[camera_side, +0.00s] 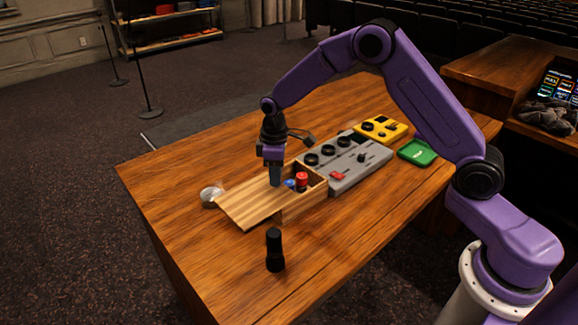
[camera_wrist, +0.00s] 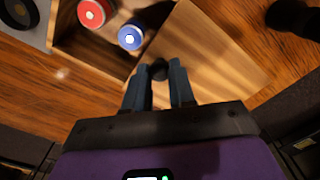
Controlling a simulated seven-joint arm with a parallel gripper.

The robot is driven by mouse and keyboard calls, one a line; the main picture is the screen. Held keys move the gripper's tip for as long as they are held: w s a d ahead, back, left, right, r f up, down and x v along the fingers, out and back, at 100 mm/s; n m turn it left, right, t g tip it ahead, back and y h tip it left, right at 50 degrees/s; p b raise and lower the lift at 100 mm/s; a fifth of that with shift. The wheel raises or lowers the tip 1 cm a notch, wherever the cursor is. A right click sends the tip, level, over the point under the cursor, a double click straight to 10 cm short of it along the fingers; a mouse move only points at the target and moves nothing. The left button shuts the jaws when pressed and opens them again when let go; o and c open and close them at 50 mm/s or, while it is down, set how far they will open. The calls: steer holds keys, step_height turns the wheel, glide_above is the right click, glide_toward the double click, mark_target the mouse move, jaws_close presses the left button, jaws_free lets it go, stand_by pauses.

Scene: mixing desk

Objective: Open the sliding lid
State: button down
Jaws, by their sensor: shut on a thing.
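The wooden sliding lid (camera_side: 248,207) of the box is drawn out far to the left, sticking out past the box's end. The wooden box (camera_side: 308,203) is partly uncovered and shows a red thing (camera_side: 302,180) and a blue thing (camera_side: 289,184) inside. My gripper (camera_side: 275,182) points down at the lid's edge beside the opening. In the wrist view its fingers (camera_wrist: 160,84) are shut on a dark round knob (camera_wrist: 159,70) on the lid (camera_wrist: 210,55). The fingers hide part of the knob.
A grey mixing panel (camera_side: 345,163) stands behind the box, with a yellow device (camera_side: 380,129) and a green tray (camera_side: 417,152) farther right. A black cylinder (camera_side: 275,250) stands upright in front. A pale round item (camera_side: 211,196) lies left of the lid, close to it.

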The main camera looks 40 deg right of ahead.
steer(key=shift+a, duration=0.25)
steer(key=c, duration=0.9)
jaws_free()
steer(key=shift+c, duration=0.2)
steer(key=shift+r, duration=0.1)
step_height(320, 180, up, 17)
steer(key=shift+r, duration=0.15)
steer(key=shift+s, duration=0.1)
